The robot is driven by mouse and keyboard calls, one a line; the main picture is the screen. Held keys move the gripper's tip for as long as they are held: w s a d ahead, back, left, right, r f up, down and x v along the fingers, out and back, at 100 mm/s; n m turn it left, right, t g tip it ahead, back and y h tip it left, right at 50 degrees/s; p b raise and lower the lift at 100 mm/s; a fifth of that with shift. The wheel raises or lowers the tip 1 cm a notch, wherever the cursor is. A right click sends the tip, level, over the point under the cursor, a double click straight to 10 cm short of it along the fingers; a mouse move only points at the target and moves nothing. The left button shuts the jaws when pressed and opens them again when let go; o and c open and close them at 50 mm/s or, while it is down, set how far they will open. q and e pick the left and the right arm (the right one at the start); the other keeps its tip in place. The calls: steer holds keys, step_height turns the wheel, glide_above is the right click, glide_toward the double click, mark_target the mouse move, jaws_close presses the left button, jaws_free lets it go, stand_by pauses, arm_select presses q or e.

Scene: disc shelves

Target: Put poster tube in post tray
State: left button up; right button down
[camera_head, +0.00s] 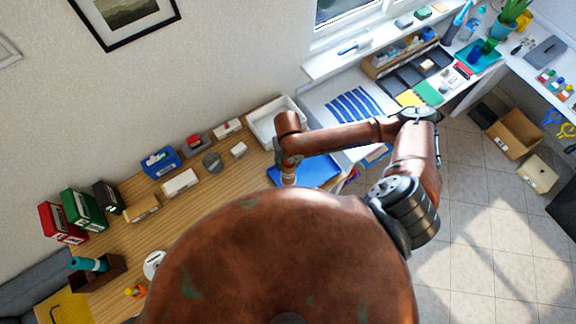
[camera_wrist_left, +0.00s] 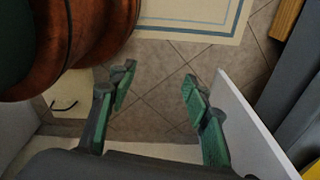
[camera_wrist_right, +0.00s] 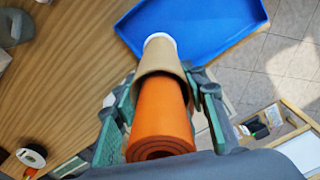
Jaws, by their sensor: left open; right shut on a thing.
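The poster tube (camera_wrist_right: 161,62) is a tan cardboard tube with a white far end; an orange roll (camera_wrist_right: 160,120) shows at its near end. My right gripper (camera_wrist_right: 163,95) is shut on it, with a finger on each side. In the head view my right gripper (camera_head: 288,162) is over the desk, by a flat blue tray (camera_head: 312,172). In the right wrist view the tube's white end overlaps the blue tray (camera_wrist_right: 225,35); I cannot tell whether they touch. The visible part of the tray is empty. My left gripper (camera_wrist_left: 157,85) is open and empty above the tiled floor.
A white open bin (camera_head: 262,130) stands behind the blue tray. Small boxes, including a blue one (camera_head: 161,163), and binders (camera_head: 84,210) line the wall side of the wooden desk. A white panel (camera_wrist_left: 250,125) stands close beside my left gripper.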

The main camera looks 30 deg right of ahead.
arm_select(q)
steer(key=f+b, duration=0.1)
steer(key=w+f+b, duration=0.1)
steer(key=f, duration=0.1)
steer(key=f+b, duration=0.1)
steer(key=shift+w+d+f+b, duration=0.1)
steer(key=shift+w+f+b, duration=0.15)
steer(key=shift+b, duration=0.15)
arm_select(e)
step_height(320, 180, down, 3)
steer(key=shift+w+d+f, duration=0.1)
steer(key=shift+w+f, duration=0.05)
steer(key=shift+f, duration=0.05)
steer(key=shift+f, duration=0.15)
arm_select(q)
steer(key=shift+s, duration=0.2)
arm_select(e)
steer(key=c, duration=1.2)
jaws_free()
arm_select(q)
steer(key=shift+f+b, duration=0.4)
arm_select(e)
step_height(320, 180, up, 12)
steer(key=shift+r, duration=0.15)
